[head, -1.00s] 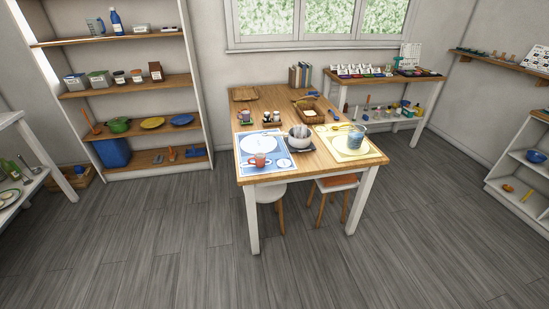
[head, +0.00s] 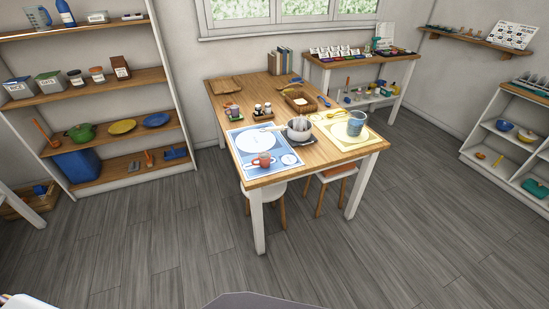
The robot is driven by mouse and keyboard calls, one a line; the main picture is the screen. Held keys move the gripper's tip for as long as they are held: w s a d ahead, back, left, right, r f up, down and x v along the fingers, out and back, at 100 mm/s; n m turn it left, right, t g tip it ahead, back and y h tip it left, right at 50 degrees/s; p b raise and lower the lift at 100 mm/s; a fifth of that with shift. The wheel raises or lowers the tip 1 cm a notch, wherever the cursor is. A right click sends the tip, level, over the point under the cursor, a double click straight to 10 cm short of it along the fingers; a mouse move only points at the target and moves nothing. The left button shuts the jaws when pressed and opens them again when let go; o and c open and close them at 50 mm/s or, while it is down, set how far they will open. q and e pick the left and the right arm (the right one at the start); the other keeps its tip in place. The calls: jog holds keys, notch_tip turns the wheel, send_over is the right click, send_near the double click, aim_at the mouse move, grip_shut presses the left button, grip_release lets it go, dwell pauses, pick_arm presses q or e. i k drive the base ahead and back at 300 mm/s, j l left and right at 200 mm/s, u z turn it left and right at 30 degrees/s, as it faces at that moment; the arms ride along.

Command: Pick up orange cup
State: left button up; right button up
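The orange cup (head: 263,160) stands on the blue placemat (head: 245,153) near the front left edge of the wooden table (head: 325,153). It sits by the lower edge of the mat's white plate outline. Neither of my grippers shows in the head view. A grey shape at the bottom edge is cut off.
A metal pot (head: 299,132) stands right of the cup, and a blue cup (head: 355,125) stands on a yellow mat. Stools (head: 331,174) are tucked under the table. The grey floor (head: 330,255) in front is clear. A tall shelf (head: 118,118) stands at the left.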

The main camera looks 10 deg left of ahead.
aim_at(264, 157)
jog(key=j+z, duration=0.3)
jog(key=j, duration=0.45)
jog(key=j+z, duration=0.3)
jog(key=j, duration=0.5)
